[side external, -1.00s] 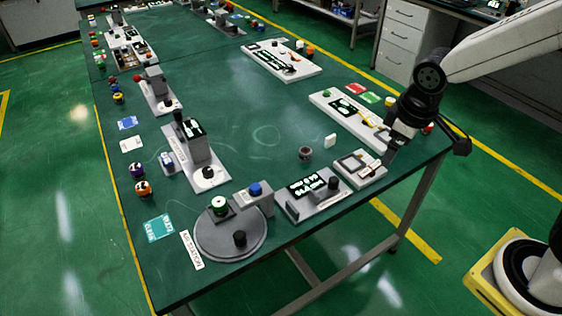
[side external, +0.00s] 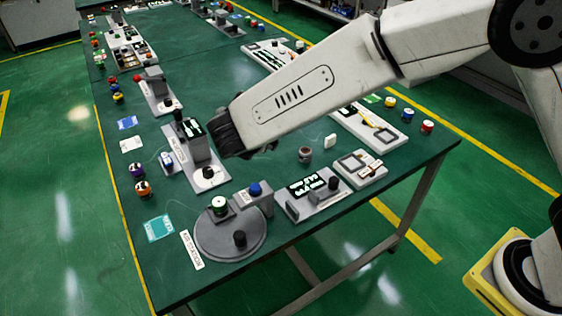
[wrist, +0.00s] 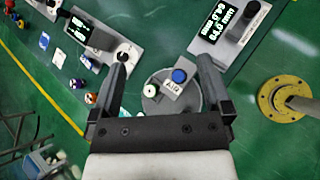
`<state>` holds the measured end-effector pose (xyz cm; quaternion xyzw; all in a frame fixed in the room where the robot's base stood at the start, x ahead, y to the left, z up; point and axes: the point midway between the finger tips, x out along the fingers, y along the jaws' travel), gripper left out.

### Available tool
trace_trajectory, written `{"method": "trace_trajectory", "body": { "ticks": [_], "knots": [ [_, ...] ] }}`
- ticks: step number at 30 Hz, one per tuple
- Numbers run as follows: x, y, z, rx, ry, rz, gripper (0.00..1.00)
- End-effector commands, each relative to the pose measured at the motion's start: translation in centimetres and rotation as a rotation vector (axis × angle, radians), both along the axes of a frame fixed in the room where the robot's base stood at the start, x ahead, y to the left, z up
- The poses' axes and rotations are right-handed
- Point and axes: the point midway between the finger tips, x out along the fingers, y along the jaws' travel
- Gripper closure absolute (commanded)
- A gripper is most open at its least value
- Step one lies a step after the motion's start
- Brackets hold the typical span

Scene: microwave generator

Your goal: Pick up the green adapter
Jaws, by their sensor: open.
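The green adapter appears to be the small cylinder (side external: 219,203) with a pale top and green side, standing upright on the left of the round grey plate (side external: 212,241). In the wrist view its pale top (wrist: 150,90) shows between the fingers, nearer the left one. My gripper (wrist: 164,60) is open and empty, its two fingers spread on either side of the plate. The plate lies below and is apart from the fingers as far as I can tell.
A blue button box (side external: 257,197) adjoins the plate, and a black knob (side external: 239,239) stands on it. A display unit (side external: 318,194) is to the right. A tall grey station (side external: 195,140) is behind.

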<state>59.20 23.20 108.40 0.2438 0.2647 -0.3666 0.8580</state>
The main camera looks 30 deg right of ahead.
Motion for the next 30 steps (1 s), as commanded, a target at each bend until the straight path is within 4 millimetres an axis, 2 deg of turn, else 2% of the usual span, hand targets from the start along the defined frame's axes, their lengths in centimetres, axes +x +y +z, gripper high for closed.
{"method": "trace_trajectory", "body": {
  "ticks": [1,3,12,20,30],
  "knots": [
    [0.3,2.0,-0.2,-0.056,-0.009,0.066,0.01],
    [0.6,4.2,-0.2,-0.130,-0.024,0.144,0.01],
    [0.4,12.3,-0.2,-0.381,-0.105,0.391,0.01],
    [0.6,11.8,-6.6,-0.380,-0.100,0.384,0.01],
    [0.6,11.7,-15.7,-0.376,-0.100,0.381,0.01]
  ]
}}
